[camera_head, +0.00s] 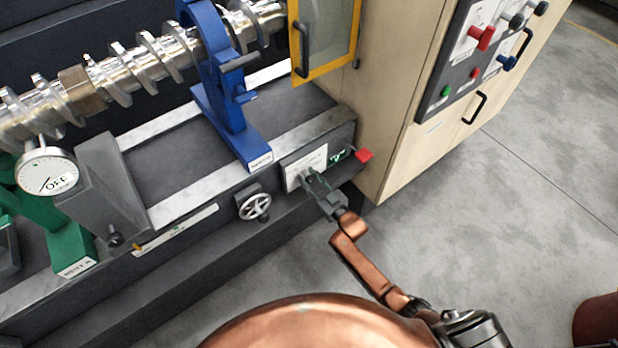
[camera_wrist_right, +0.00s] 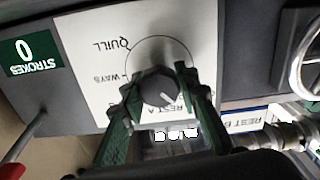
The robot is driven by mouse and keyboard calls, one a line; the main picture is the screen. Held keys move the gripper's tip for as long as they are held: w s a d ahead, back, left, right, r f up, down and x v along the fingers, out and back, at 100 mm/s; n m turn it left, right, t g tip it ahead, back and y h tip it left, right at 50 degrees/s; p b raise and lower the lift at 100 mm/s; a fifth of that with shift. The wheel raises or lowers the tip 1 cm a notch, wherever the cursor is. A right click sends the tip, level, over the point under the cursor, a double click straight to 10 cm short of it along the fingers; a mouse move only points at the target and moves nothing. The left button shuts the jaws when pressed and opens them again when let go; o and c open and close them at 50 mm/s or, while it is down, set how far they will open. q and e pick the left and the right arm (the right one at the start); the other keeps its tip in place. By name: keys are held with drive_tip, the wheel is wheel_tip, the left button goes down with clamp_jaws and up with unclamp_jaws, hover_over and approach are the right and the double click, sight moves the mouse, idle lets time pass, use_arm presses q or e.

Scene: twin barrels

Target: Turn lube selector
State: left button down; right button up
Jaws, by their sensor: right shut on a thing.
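The lube selector is a dark round knob (camera_wrist_right: 157,88) with a white pointer line, on a white plate (camera_wrist_right: 90,40). In the right wrist view the plate's lettering is upside down and reads QUILL, WAYS and REST A. The pointer line slants to the lower right in that view, toward the REST A side. In the head view the plate (camera_head: 303,162) is on the front of the machine bed. My right gripper (camera_head: 312,181) is at its lower edge; its green fingers (camera_wrist_right: 160,92) are shut on the knob from both sides. My left gripper does not show.
A green STROKES counter (camera_wrist_right: 35,50) reading 0 and a red-ended lever (camera_head: 364,155) are beside the plate. A handwheel (camera_head: 255,206) is on its other side. A cabinet with a control panel (camera_head: 470,55) stands right. The floor (camera_head: 480,230) is open.

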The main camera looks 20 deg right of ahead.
drive_tip(key=shift+a+f+n, duration=0.1)
drive_tip(key=shift+n, duration=0.4)
drive_tip(key=o, duration=1.1)
drive_tip(key=shift+o, duration=0.4)
drive_tip(key=v, duration=1.2)
